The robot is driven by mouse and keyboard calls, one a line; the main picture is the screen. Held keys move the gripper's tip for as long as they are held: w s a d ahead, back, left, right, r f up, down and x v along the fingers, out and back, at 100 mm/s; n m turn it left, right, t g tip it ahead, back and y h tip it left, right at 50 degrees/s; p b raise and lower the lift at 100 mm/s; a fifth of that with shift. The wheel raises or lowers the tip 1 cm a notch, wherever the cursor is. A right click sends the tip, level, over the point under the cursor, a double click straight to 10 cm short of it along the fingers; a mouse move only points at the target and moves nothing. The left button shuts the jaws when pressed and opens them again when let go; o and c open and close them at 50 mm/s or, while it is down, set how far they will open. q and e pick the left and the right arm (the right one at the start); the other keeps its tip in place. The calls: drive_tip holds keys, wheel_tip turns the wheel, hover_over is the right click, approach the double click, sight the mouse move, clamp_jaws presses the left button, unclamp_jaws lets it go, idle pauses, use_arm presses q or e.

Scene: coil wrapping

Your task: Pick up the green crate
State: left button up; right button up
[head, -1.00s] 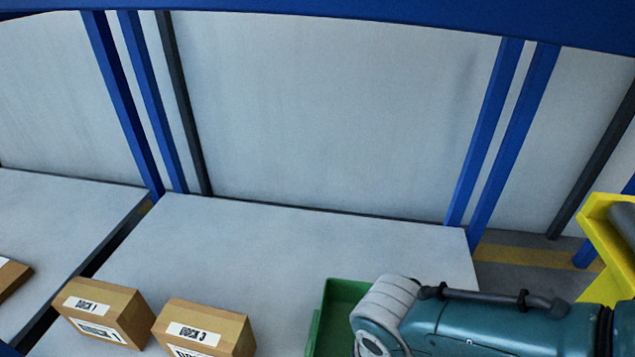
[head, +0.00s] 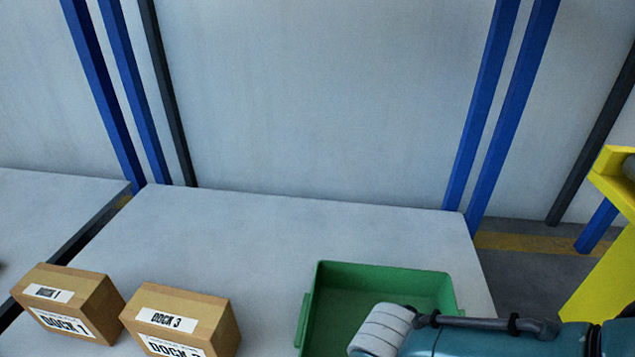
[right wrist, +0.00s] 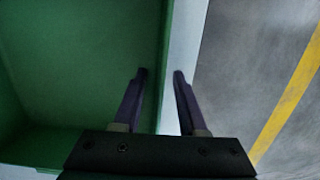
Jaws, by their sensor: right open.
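The green crate (head: 388,281) stands on the grey table at the bottom of the head view, open at the top. Its far and left walls show; its near side is cut off by the frame, and my right arm covers part of its right side. In the right wrist view, the crate (right wrist: 85,60) fills the left half. My right gripper (right wrist: 160,73) is open, with one finger on the crate's inner side of a wall and the other on the outer side. I cannot tell if they touch it. My left gripper is not in view.
Blue posts and a pale wall stand beyond. A yellow structure (head: 600,270) is at the right.

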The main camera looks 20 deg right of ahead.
drive_tip(key=shift+c, duration=0.3)
clamp_jaws()
idle(1.0)
